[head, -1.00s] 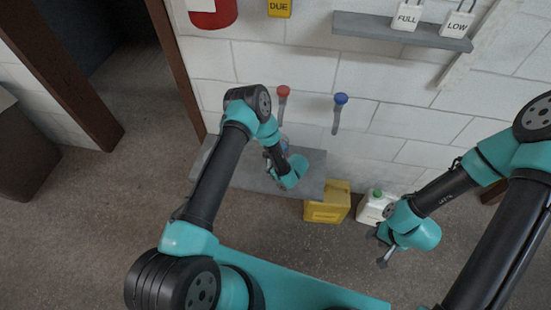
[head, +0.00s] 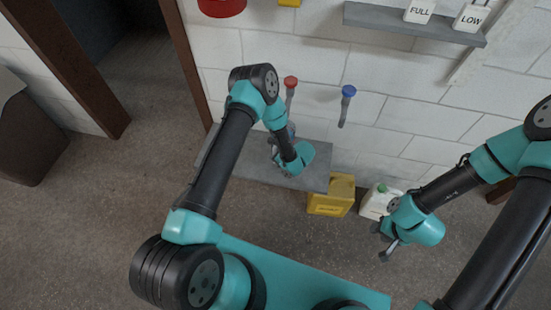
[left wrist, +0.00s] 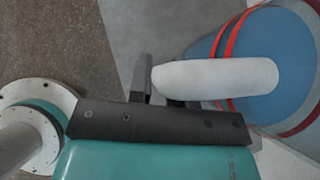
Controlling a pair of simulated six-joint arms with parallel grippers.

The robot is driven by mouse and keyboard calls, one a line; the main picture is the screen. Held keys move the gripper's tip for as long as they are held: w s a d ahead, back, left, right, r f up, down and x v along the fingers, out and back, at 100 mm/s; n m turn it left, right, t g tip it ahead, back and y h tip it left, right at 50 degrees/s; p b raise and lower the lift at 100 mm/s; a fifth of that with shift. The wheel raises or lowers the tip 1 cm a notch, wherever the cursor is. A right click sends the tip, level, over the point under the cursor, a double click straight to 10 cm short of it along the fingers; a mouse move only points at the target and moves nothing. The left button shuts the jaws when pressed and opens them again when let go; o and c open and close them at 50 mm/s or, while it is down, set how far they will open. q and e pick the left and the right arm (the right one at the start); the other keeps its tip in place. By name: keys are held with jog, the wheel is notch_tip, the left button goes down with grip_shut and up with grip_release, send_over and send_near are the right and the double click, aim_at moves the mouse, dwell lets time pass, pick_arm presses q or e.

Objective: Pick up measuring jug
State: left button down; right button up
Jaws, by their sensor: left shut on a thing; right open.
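The measuring jug (left wrist: 292,42) shows in the left wrist view as a blue body with red bands and a pale handle (left wrist: 215,78). In the head view only a small bluish part of the jug (head: 291,130) shows behind my left wrist. My left gripper (head: 276,152) is shut on the jug, at its handle, above the grey shelf (head: 318,178). Whether the jug touches the shelf is hidden. My right gripper (head: 384,242) is open and empty, low at the right, apart from the jug.
A yellow container (head: 331,196) and a white bottle with a green cap (head: 377,203) stand on the floor by the wall. Red (head: 291,83) and blue (head: 348,92) knobbed fittings are on the wall above the shelf. An upper shelf (head: 384,22) holds FULL and LOW tags.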

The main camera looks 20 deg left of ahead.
pick_arm(q)
jog(key=s+d, duration=0.3)
jog(key=s, duration=0.4)
jog(key=s+d+r, duration=0.1)
jog(key=s+d, duration=0.2)
jog(key=s, duration=0.4)
jog(key=shift+s+r, duration=0.15)
jog(key=shift+s, duration=0.15)
jog(key=shift+a, duration=0.2)
